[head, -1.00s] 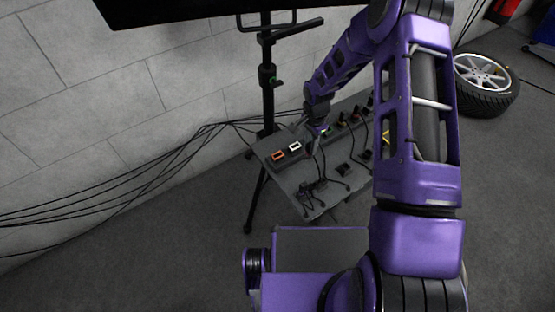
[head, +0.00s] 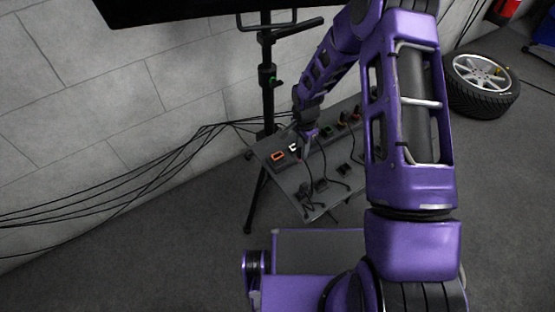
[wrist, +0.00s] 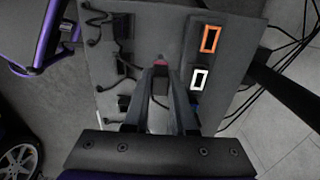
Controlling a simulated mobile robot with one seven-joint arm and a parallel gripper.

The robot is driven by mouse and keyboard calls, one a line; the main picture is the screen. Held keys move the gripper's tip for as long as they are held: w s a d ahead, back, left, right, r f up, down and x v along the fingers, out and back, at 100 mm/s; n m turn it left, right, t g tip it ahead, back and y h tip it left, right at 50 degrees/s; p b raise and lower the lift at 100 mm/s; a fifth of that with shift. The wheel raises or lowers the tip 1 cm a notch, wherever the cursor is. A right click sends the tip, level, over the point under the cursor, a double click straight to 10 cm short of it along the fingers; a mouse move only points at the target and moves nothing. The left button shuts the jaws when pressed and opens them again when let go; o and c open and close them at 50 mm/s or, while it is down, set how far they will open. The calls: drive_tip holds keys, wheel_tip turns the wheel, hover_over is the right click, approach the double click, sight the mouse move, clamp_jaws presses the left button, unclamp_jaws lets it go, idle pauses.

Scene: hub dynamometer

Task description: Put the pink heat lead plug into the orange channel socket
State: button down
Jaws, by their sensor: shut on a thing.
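The plug is held over the grey panel, to the left of the sockets in that view. The orange channel socket (wrist: 209,39) is a rectangular orange-framed opening, empty, up and to the right of the plug. In the head view the orange socket (head: 278,156) lies left of my gripper (head: 306,150). The plug cannot be made out in the head view.
A white-framed socket (wrist: 198,78) sits beside the orange one, nearer my gripper. Several black plugs with leads (wrist: 122,62) lie along the panel (wrist: 150,25). A stand pole (head: 267,80) rises behind it. Loose cables (head: 150,180) run along the wall.

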drive_tip(key=shift+s+a+b, duration=0.2)
drive_tip(key=shift+s+a, duration=0.4)
drive_tip(key=shift+a, duration=0.2)
drive_tip(key=shift+s+a+b, duration=0.2)
drive_tip(key=shift+s+a, duration=0.35)
drive_tip(key=shift+a, duration=0.25)
drive_tip(key=shift+w, duration=0.15)
drive_tip(key=w+a, duration=0.4)
drive_tip(key=w, duration=0.2)
drive_tip(key=shift+w+a, duration=0.15)
drive_tip(key=shift+f, duration=0.1)
drive_tip(key=shift+f, duration=0.3)
drive_tip(key=shift+f, duration=0.25)
idle(0.7)
drive_tip(key=shift+f, duration=1.25)
